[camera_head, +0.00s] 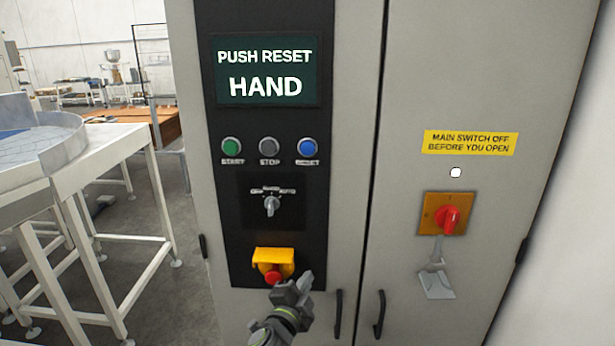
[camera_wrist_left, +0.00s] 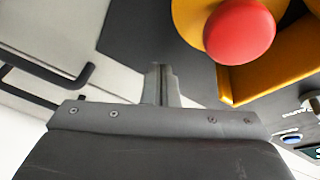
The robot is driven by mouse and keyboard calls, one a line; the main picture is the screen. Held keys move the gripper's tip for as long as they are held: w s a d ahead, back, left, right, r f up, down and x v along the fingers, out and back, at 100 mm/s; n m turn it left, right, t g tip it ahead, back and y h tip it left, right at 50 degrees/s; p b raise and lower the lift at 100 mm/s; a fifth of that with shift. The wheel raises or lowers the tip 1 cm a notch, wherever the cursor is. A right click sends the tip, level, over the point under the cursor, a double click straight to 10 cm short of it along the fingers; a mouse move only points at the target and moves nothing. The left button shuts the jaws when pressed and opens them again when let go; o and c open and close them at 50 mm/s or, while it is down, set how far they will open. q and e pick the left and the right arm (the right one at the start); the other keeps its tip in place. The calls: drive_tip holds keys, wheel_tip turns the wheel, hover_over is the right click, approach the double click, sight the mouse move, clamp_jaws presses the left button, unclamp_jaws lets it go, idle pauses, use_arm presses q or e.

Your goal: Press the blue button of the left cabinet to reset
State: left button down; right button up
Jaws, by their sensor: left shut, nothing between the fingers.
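The left cabinet's blue button (camera_head: 307,149), labelled RESET, is at the right end of a row on the black panel (camera_head: 315,215). The green START button (camera_head: 231,147) and the grey STOP button (camera_head: 269,148) sit to its left. The screen (camera_head: 265,72) above reads PUSH RESET HAND. My left gripper (camera_head: 305,281) is shut and empty, low in front of the panel and well below the blue button. In the left wrist view the shut fingers (camera_wrist_left: 161,84) are near the red emergency button (camera_wrist_left: 240,31), and the blue button (camera_wrist_left: 291,139) shows small at right. My right gripper is not in view.
A yellow guard (camera_head: 272,256) around the red emergency button sits close to my left gripper. A rotary selector (camera_head: 271,205) lies above it. Door handles (camera_head: 338,315) stick out at lower right. A red main switch (camera_head: 447,217) is on the right door. A white-framed table (camera_head: 105,160) stands left.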

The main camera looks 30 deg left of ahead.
use_arm(q)
wheel_tip(320, 180, up, 16)
drive_tip(key=s+d+m+t+p, duration=0.1)
drive_tip(key=s+d+m+t, duration=0.1)
drive_tip(key=t, duration=0.2)
drive_tip(key=m+t+p, duration=0.1)
drive_tip(key=m+t, duration=0.1)
drive_tip(key=t, duration=0.2)
approach(307, 148)
drive_tip(key=s+d+r, duration=0.4)
drive_tip(key=d+r, duration=0.1)
drive_tip(key=shift+d+r, duration=0.15)
drive_tip(key=shift+w, duration=0.1)
drive_tip(key=shift+w+a+b, duration=0.6)
drive_tip(key=shift+w+a, duration=0.2)
drive_tip(key=shift+w, duration=0.45)
drive_tip(key=shift+w+a+b, duration=0.6)
drive_tip(key=shift+w+a, duration=0.15)
drive_tip(key=shift+w, duration=0.5)
drive_tip(key=shift+w+a+b, duration=0.6)
drive_tip(key=shift+w+a, duration=0.2)
drive_tip(key=shift+w, duration=0.4)
